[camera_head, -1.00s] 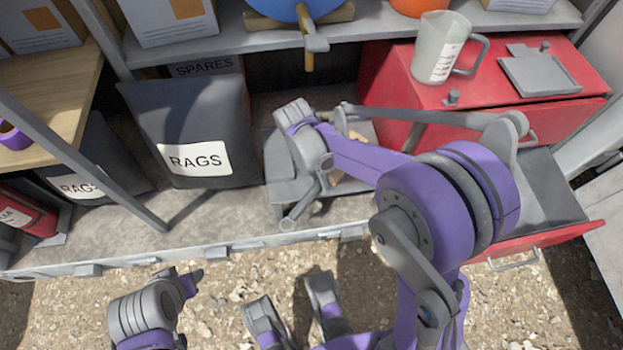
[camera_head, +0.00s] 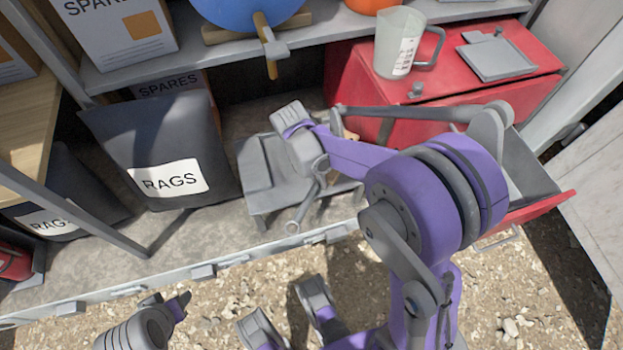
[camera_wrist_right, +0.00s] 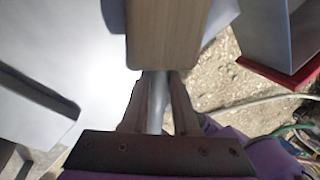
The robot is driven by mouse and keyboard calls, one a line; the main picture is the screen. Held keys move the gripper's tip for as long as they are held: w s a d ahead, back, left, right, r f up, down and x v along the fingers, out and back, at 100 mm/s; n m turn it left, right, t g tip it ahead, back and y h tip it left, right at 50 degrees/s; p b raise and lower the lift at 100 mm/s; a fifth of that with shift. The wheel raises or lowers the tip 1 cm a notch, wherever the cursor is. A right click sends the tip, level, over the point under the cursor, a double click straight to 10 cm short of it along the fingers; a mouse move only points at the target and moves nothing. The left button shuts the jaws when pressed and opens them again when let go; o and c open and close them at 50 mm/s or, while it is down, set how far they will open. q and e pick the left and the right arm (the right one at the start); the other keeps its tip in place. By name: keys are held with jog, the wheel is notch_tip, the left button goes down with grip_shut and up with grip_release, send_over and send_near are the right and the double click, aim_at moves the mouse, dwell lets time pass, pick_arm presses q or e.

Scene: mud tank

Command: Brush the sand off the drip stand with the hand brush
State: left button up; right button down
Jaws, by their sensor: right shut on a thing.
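The drip stand (camera_head: 262,185) is a grey metal piece on the shelf floor, right of the dark rags bag; my right arm covers part of it. My right gripper (camera_head: 312,150) is over the stand. In the right wrist view, its jaws (camera_wrist_right: 157,95) are shut on the hand brush, whose wooden body (camera_wrist_right: 168,38) lies just beyond the fingertips. In the head view only a small bit of wood (camera_head: 348,133) shows behind my arm. Bristle contact and sand on the stand cannot be made out. My left wrist (camera_head: 140,328) is low at the left; its jaw opening is unclear.
The rags bag (camera_head: 160,135) stands close left of the stand. A red cabinet (camera_head: 450,95) with a clear jug (camera_head: 398,42) on top stands to the right, its lower drawer (camera_head: 535,190) pulled out. A shelf crosses above. Gravelly ground lies in front.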

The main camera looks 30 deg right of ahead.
jog(key=shift+s+d+r, duration=0.1)
jog(key=shift+s+d, duration=0.05)
jog(key=shift+d, duration=0.5)
jog(key=shift+s+d, duration=0.15)
jog(key=shift+d, duration=0.5)
jog(key=shift+w+a, duration=0.2)
jog(key=shift+a, duration=0.6)
jog(key=shift+w+a, duration=0.35)
jog(key=shift+a, duration=1.1)
jog(key=shift+w+a, duration=0.35)
jog(key=shift+a, duration=1.15)
jog(key=shift+w+a, duration=0.35)
jog(key=shift+a, duration=1.1)
jog(key=shift+r+p, duration=1.7)
jog(key=shift+r, duration=1.35)
